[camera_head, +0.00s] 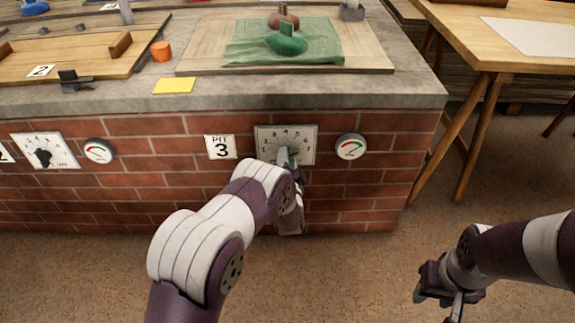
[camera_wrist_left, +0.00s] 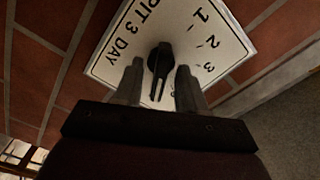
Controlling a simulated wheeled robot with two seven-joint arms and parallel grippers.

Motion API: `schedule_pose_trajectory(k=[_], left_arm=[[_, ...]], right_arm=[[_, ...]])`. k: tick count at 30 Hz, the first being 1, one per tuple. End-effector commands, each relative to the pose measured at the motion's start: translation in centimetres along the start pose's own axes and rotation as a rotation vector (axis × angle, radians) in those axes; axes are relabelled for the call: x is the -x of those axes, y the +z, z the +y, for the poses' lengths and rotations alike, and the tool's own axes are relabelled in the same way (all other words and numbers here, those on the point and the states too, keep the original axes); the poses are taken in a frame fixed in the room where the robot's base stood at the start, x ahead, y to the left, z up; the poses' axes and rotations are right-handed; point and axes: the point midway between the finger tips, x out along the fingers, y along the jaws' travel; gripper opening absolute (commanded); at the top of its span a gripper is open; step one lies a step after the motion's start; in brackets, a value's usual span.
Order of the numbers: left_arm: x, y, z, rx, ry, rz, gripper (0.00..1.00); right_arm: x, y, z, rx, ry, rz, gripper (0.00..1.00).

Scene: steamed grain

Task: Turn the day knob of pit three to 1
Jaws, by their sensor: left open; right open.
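In the left wrist view the plate (camera_wrist_left: 205,57) reads "PIT 3 DAY", with 1, 2 and 3 visible. Its black knob (camera_wrist_left: 158,62) has a bar running down the picture between my fingers; I cannot tell which number it points to. My left gripper (camera_wrist_left: 157,82) is open, one finger on each side of the knob, with gaps visible. In the head view my left gripper (camera_head: 288,158) covers the knob. My right gripper (camera_head: 440,297) is open and empty above the floor.
A round gauge (camera_head: 351,147) is right of the dial. Another dial (camera_head: 45,151) and gauge (camera_head: 99,150) are further left. Above, the concrete ledge (camera_head: 130,95) holds a yellow note (camera_head: 174,86), an orange cup (camera_head: 161,51) and a board (camera_head: 205,60) with green cloth. A wooden table (camera_head: 470,45) stands right.

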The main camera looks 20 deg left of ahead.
Motion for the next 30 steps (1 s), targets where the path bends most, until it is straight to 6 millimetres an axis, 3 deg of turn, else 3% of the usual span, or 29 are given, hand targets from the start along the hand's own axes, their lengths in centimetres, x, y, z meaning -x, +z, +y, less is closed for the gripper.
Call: schedule_pose_trajectory(k=[8, 12, 23, 30], left_arm=[[-0.25, -0.04, -0.07, 0.0, 0.0, 0.0, 0.4], [-0.23, -0.04, -0.05, 0.0, 0.001, 0.0, 0.0], [-0.21, -0.06, -0.07, 0.032, 0.001, 0.0, 0.0], [-0.2, -0.08, -0.14, 0.167, 0.001, 0.0, 0.0]], right_arm=[[-0.03, 0.0, 0.0, 0.0, 0.0, 0.0, 0.43], [-0.03, 0.0, 0.0, 0.0, 0.0, 0.0, 0.43], [0.07, -0.01, 0.0, 0.0, 0.0, 0.0, 0.43], [0.43, -0.06, 0.0, 0.0, 0.0, 0.0, 0.43]])
